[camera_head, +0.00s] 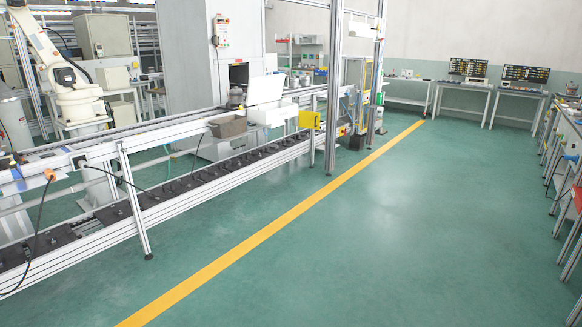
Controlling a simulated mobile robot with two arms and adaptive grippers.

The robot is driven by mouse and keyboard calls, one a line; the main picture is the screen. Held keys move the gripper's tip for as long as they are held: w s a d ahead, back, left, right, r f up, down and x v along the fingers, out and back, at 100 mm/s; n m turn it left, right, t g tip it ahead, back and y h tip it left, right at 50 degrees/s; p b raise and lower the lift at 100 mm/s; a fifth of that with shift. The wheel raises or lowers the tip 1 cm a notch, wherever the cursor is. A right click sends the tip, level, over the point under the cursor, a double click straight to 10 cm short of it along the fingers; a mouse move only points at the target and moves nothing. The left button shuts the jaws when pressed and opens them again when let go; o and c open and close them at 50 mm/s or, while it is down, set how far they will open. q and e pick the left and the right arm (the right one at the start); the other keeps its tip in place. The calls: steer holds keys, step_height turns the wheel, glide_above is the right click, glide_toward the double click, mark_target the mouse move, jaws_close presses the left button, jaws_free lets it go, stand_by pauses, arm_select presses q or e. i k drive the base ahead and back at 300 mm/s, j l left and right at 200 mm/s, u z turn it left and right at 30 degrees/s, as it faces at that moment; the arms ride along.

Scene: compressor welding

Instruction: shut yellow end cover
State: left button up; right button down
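A small yellow box-like part (309,119) sits at the right end of the conveyor line, beside an upright metal post. A taller yellow-framed part (354,76) stands behind the posts, farther right. I cannot tell which of them is the yellow end cover, or whether it is open or shut. Neither of my grippers is in view.
The conveyor line (150,194) runs from lower left toward the middle. Benches with monitors (467,68) line the back right. The green floor (400,220) is clear around the yellow line (260,236).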

mark_target(307, 119)
steer(key=i, duration=5.3)
steer(key=i+z, duration=0.1)
steer(key=i, duration=0.85)
steer(key=i+j+z, duration=0.1)
steer(key=i, duration=0.9)
steer(key=j, duration=0.1)
